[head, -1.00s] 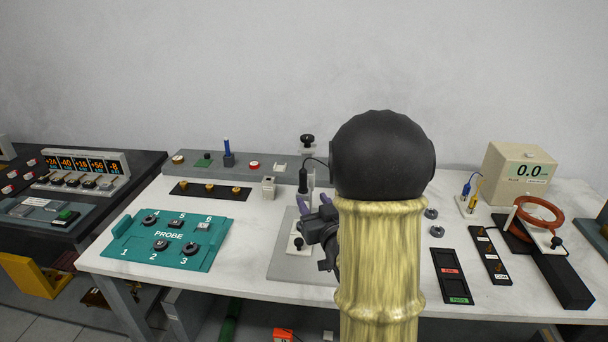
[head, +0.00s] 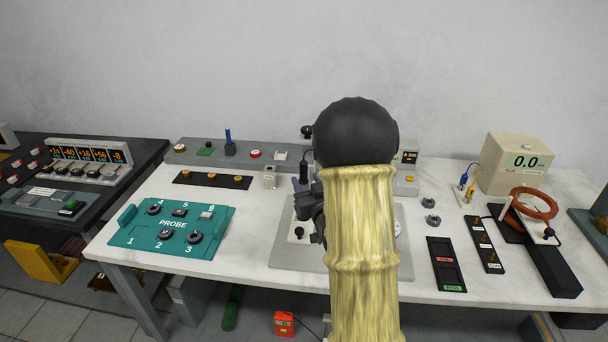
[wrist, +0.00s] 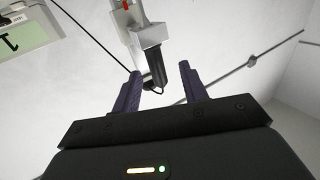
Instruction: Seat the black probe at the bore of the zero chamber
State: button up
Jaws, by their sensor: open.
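The black probe (wrist: 155,66) shows in the wrist view as a dark cylinder below a pale grey holder (wrist: 150,34), with a thin black cable at its lower end. In the head view a black upright piece that looks like the probe (head: 304,166) stands just left of my arm's black joint. My gripper (wrist: 160,71) is open, its two purple fingers apart, with the probe showing between and beyond the tips. I cannot tell whether either finger touches it. In the head view my gripper (head: 297,185) is mostly hidden by my arm. I cannot identify the zero chamber for certain.
A grey base plate (head: 285,254) lies under my gripper.

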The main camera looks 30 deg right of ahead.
aim_at(305, 174)
jog(key=w, duration=0.2)
jog(key=w+d+p, duration=0.1)
jog(key=w, duration=0.2)
jog(key=shift+d, duration=0.1)
jog(key=shift+s+r, duration=0.1)
jog(key=shift+s, duration=0.1)
jog(key=shift+w, duration=0.1)
grip_shut()
